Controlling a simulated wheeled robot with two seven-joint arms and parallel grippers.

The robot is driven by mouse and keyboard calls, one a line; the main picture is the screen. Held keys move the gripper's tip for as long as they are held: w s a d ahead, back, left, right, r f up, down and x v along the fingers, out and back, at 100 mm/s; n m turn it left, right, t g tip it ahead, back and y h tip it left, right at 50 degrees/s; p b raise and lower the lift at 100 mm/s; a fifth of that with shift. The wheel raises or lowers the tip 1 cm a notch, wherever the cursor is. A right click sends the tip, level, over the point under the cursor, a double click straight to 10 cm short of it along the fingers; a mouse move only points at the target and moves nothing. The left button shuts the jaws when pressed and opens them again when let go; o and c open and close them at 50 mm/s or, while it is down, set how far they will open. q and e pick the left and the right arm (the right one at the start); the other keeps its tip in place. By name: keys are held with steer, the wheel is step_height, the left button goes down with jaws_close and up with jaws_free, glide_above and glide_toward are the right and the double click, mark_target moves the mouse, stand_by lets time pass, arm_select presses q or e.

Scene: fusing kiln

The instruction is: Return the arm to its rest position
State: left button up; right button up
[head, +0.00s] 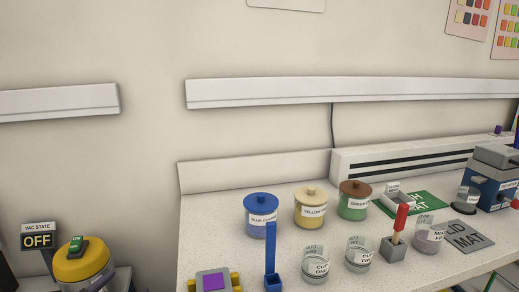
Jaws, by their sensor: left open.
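A dark shape (6,276) is cut off at the lower left edge, beside the yellow-topped machine. It seems to be part of my left gripper, apart from the bench things; its fingertips do not show clearly and nothing is seen held in it. My right gripper is not in view. No marker of a rest position shows.
The speckled bench (215,235) holds blue (261,210), yellow (311,207) and green (354,203) lidded jars, clear cups (316,266), an upright blue scoop (270,255) and a red-handled tool (400,220). The vac sign (38,237) reads OFF above the yellow-topped machine (82,265).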

arm_select(q)
steer(key=s+d+f+g+h, duration=0.1)
steer(key=s+d+f, duration=0.4)
steer(key=s, duration=0.5)
steer(key=s+d+f+n+g+h, duration=0.1)
steer(key=s+d+f+g, duration=0.1)
steer(key=s+d+f, duration=0.4)
steer(key=s+d+f+n+g+h, duration=0.1)
steer(key=s+d+f+g, duration=0.1)
steer(key=s+d+f, duration=0.3)
steer(key=s+d, duration=0.4)
steer(key=s, duration=0.5)
steer(key=shift+f+h, duration=0.2)
steer(key=shift+h, duration=0.1)
